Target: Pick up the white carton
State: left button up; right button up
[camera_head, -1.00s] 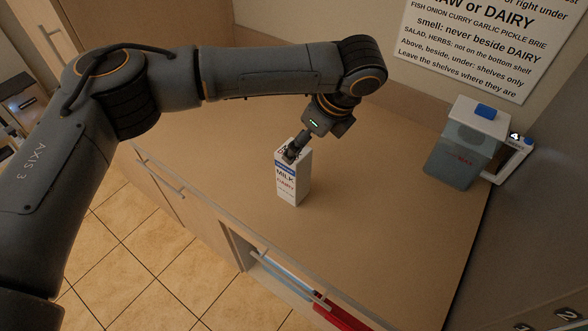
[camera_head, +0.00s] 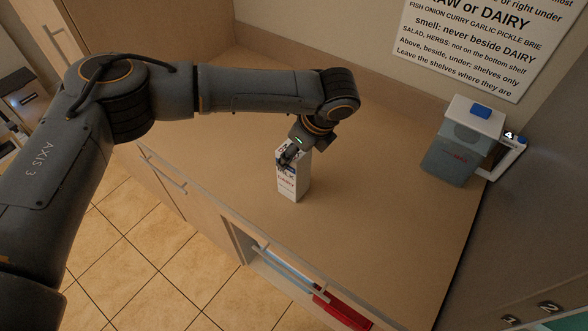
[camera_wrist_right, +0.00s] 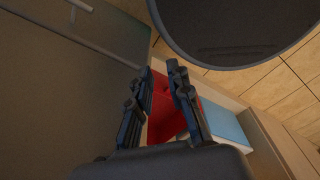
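The white milk carton (camera_head: 292,187) with blue and red print stands upright on the brown counter (camera_head: 375,190) in the head view. My left gripper (camera_head: 285,160) comes down over the carton's top from behind. Its dark fingers overlap the upper front face and cover part of the lettering. Whether they are closed on the carton cannot be told. My right gripper (camera_wrist_right: 158,85) shows only in the right wrist view. Its two fingers are apart with nothing between them, and a red thing (camera_wrist_right: 165,110) lies beyond.
A grey-blue container with a white lid (camera_head: 457,150) stands at the counter's right. A sign (camera_head: 485,40) is on the wall. Below the counter front is an open compartment or drawer with red (camera_head: 343,306) and blue contents. The counter around the carton is clear.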

pick_arm(q)
grip_shut()
pick_arm(e)
jog(key=shift+w+d, duration=0.2)
jog(key=shift+d, duration=0.1)
pick_arm(q)
jog(key=shift+r, duration=0.15)
